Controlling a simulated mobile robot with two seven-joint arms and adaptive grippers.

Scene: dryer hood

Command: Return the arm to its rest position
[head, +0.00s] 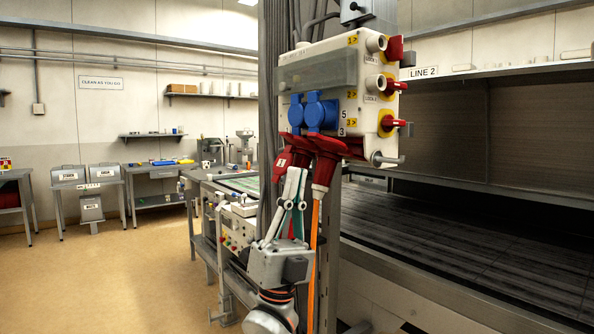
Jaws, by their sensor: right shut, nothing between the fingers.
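My right gripper (297,175) comes up from the bottom centre with its pale fingers pointing upward. It is shut and empty. Its fingertips are in front of the red plugs under the socket box, and I cannot tell whether they touch. A red plug (324,170) with an orange cable hangs just right of the fingers. Another red plug (284,160) marked 1 is just left of them and partly hidden. The socket box (318,78) is light grey with two blue sockets (321,113). My left gripper is not in view.
The box hangs on a grey post (330,255). Red rotary switches (393,85) and a metal handle (388,160) stick out on its right. A dark conveyor (470,245) under a hood is to the right. A bench with a control panel (238,228) is left of my arm. Floor (110,280) at left is clear.

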